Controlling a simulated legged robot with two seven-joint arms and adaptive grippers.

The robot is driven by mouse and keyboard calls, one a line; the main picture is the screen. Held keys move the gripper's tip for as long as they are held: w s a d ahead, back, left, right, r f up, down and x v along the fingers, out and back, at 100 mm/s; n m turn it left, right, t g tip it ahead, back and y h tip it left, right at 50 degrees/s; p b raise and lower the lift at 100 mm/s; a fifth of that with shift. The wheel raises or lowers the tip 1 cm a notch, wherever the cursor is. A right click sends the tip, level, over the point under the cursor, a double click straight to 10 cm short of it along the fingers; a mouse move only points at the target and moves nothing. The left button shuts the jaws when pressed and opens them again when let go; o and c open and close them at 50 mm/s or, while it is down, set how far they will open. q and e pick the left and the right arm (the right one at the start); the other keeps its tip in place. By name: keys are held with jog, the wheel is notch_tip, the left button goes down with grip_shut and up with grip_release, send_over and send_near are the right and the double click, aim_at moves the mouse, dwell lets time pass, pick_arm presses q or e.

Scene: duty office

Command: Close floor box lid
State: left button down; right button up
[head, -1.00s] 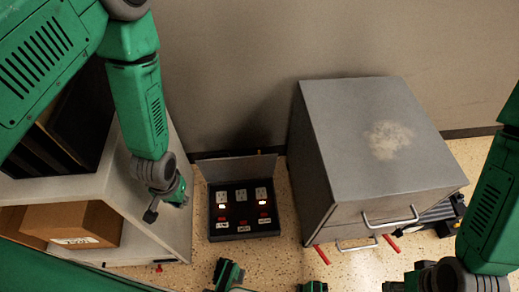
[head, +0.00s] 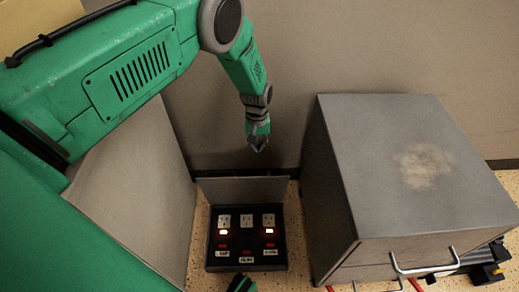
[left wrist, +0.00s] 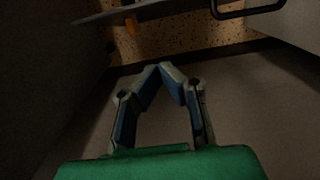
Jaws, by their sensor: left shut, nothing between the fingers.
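The floor box (head: 246,262) sits on the floor, with white sockets and lit orange switches inside. Its grey lid (head: 243,190) stands up along the back edge, open. My left gripper (head: 258,146) hangs above the lid near the wall, pointing down, and appears apart from it. In the left wrist view its fingertips (left wrist: 161,69) meet with nothing between them. A grey slab edge, possibly the lid, crosses the top of that view beyond the fingertips.
A grey cabinet (head: 415,170) with metal handles stands right of the box. A grey shelf unit (head: 140,190) stands to the left, partly behind my left arm. The wall (head: 300,50) is close behind the box. A narrow strip of speckled floor lies around the box.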

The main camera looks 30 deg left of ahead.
pick_arm(q)
jog(key=shift+s+d+f+b, duration=0.35)
jog(key=shift+s+f+b, duration=0.25)
jog(key=shift+f, duration=0.6)
jog(key=shift+s+d+f+b, duration=0.4)
jog(key=shift+s+f, duration=0.25)
jog(key=shift+f, duration=0.5)
jog(key=shift+s+d+f+b, duration=0.3)
jog(key=shift+s+f+b, duration=0.3)
jog(key=shift+f, duration=0.6)
jog(key=shift+s+a, duration=0.1)
